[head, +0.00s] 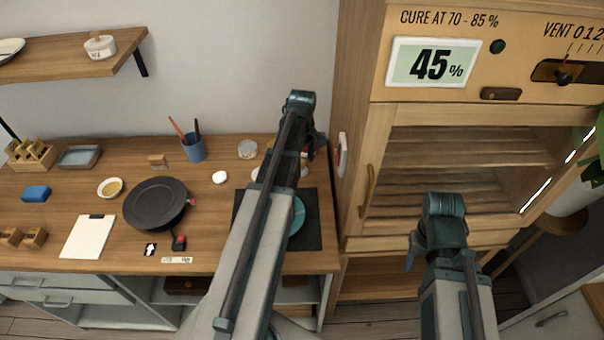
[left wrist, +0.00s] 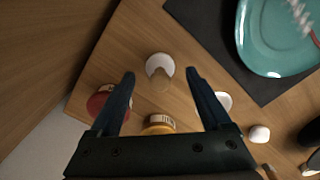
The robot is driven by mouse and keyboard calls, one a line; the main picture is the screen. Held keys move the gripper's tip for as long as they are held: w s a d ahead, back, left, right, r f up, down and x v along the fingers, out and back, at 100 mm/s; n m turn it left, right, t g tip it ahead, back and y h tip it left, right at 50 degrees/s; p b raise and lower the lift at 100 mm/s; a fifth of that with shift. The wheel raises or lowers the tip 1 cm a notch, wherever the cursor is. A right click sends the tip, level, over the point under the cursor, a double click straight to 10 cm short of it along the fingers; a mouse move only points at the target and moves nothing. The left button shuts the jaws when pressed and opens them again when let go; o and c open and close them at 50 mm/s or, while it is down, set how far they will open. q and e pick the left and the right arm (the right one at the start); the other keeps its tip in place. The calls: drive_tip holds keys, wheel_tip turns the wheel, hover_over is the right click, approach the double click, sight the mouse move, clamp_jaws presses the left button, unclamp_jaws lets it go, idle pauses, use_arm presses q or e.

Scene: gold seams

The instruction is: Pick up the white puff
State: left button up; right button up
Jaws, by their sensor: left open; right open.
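The white puff (head: 220,177) is a small rounded white thing lying on the wooden desk, right of the black round turntable. In the left wrist view it seems to be the white blob (left wrist: 259,134) at the right, outside my fingers. My left gripper (left wrist: 160,73) is open and empty, above the desk's right end. A pale round-topped item (left wrist: 159,66) shows between its fingertips, and I cannot tell its exact kind. In the head view my left arm hides most of this gripper. My right gripper (head: 411,258) is open, in front of the cabinet, away from the desk.
A teal plate (left wrist: 262,42) lies on a dark mat (left wrist: 205,22). Jars with red (left wrist: 100,103) and yellow (left wrist: 158,124) tops stand near my left fingers. A blue cup (head: 193,148) with tools stands behind the puff. The wooden cabinet (head: 352,150) bounds the desk at right.

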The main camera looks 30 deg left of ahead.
sight(302, 161)
use_arm(q)
wheel_tip(302, 161, down, 3)
drive_tip(key=shift+b, duration=0.95)
drive_tip(key=shift+r, duration=0.1)
use_arm(e)
wheel_tip(302, 161, down, 3)
drive_tip(key=shift+r, duration=0.1)
use_arm(q)
clamp_jaws()
drive_tip(key=shift+r+p, duration=0.25)
drive_tip(key=shift+p, duration=0.05)
use_arm(e)
drive_tip(key=shift+r, duration=0.2)
use_arm(q)
drive_tip(key=shift+r+p, duration=1.75)
drive_tip(key=s+d, duration=0.2)
drive_tip(key=s, duration=0.2)
drive_tip(key=s+d, duration=0.2)
drive_tip(key=s, duration=0.3)
drive_tip(key=s+d+r+p, duration=0.1)
drive_tip(key=s+d, duration=0.2)
drive_tip(key=s, duration=0.2)
drive_tip(key=shift+s, duration=0.2)
use_arm(e)
wheel_tip(302, 161, up, 5)
drive_tip(key=shift+f, duration=0.2)
